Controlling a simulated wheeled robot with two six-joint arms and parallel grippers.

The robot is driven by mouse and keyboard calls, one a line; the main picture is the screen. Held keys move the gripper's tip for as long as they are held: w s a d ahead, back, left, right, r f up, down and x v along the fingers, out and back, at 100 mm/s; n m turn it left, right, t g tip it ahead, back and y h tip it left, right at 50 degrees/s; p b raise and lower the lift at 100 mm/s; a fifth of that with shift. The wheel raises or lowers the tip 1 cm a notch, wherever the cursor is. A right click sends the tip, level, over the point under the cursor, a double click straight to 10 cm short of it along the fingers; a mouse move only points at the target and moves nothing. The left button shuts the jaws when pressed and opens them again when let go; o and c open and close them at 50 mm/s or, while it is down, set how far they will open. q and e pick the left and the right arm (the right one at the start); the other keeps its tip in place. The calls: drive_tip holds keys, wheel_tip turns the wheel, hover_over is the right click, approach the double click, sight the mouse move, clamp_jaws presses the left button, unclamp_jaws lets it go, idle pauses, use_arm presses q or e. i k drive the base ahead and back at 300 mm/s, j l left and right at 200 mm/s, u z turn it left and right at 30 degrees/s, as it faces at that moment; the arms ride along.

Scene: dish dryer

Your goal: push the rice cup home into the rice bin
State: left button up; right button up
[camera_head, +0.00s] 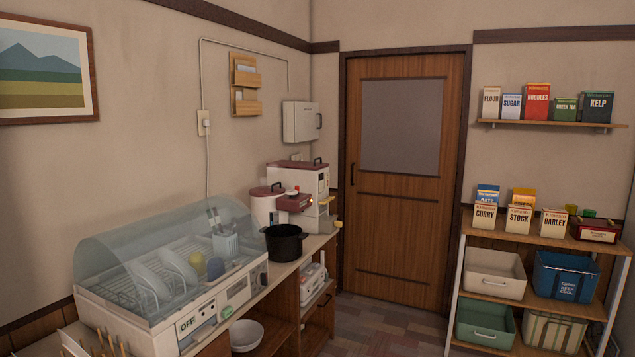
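A white bin-like appliance with a maroon top and dark handle (318,176) stands at the far end of the left counter, by the door. It looks like the rice bin, but no readable label confirms this. A small pale piece with a yellowish edge (326,201) sticks out low on its front. It may be the rice cup, but it is too small to tell, and I cannot tell how far in it sits. Neither of my grippers is in view.
A white pot with a maroon lid (266,206) and a black pot (285,243) stand before the appliance. A clear-domed dish dryer (170,265) fills the near counter. A shelf rack (540,240) stands right. Floor (390,325) before the door (400,210) is clear.

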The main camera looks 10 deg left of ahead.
sight(327, 224)
drive_tip(key=i+l+u, duration=0.1)
drive_tip(key=i+l, duration=0.2)
drive_tip(key=i+l+u, duration=0.1)
drive_tip(key=i+l, duration=0.15)
drive_tip(key=i+l+u, duration=0.1)
drive_tip(key=i+l, duration=0.15)
drive_tip(key=i+l+u, duration=0.1)
drive_tip(key=i+l, duration=0.15)
drive_tip(key=l, duration=0.2)
drive_tip(key=i+l+u, duration=0.1)
drive_tip(key=i+l, duration=0.15)
drive_tip(key=i+l+u, duration=0.15)
drive_tip(key=l, duration=0.35)
drive_tip(key=i+l+u, duration=0.1)
drive_tip(key=i+l, duration=0.15)
drive_tip(key=l, duration=0.15)
drive_tip(key=i+l+u, duration=0.1)
drive_tip(key=l, duration=0.35)
drive_tip(key=i+j, duration=0.1)
drive_tip(key=i, duration=0.8)
